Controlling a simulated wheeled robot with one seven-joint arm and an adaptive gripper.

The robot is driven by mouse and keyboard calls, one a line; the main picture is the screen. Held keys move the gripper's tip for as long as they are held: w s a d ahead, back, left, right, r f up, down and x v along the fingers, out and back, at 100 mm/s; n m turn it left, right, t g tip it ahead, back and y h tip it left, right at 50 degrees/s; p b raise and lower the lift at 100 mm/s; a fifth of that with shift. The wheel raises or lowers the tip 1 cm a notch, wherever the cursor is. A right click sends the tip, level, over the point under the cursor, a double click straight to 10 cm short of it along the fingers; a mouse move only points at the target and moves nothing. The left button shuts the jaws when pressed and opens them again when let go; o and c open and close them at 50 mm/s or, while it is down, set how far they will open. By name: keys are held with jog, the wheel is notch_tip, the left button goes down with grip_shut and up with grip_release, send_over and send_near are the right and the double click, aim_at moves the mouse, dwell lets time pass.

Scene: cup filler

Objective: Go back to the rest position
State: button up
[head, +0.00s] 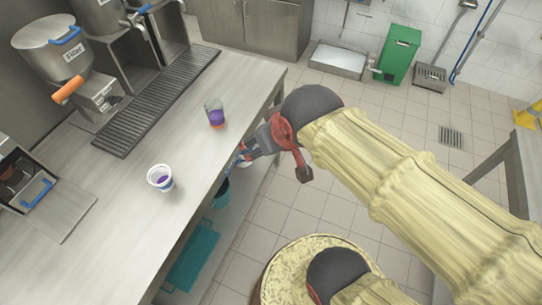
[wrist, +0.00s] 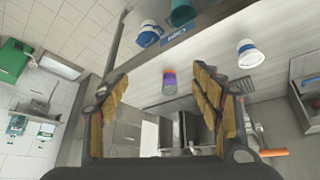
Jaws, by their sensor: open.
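My gripper (head: 241,158) is beside the front edge of the steel counter (head: 220,98) in the head view, with my arm reaching in from the right. In the wrist view my gripper (wrist: 160,100) has its two fingers spread wide with nothing between them. A clear cup with purple contents (head: 215,114) stands upright on the counter, left of my gripper and apart from it. It also shows in the wrist view between the fingers but farther off. A white cup with some purple inside (head: 160,178) stands nearer on the counter.
A filler machine with an orange handle (head: 68,91) and a dark drip grate (head: 158,101) are at the counter's back. Teal containers (head: 194,255) sit below the counter. A green bin (head: 399,54) stands far back. Tiled floor (head: 380,115) is open right of the counter.

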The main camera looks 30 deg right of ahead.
jog(key=shift+g+y, duration=0.3)
jog(key=shift+g, duration=0.2)
jog(key=s, duration=0.1)
jog(key=s+a, duration=0.1)
jog(key=s, duration=0.2)
jog(key=shift+s+a+r, duration=0.25)
jog(key=shift+s+a, duration=0.05)
jog(key=shift+s, duration=0.1)
jog(key=shift+c, duration=0.3)
dwell(1.1)
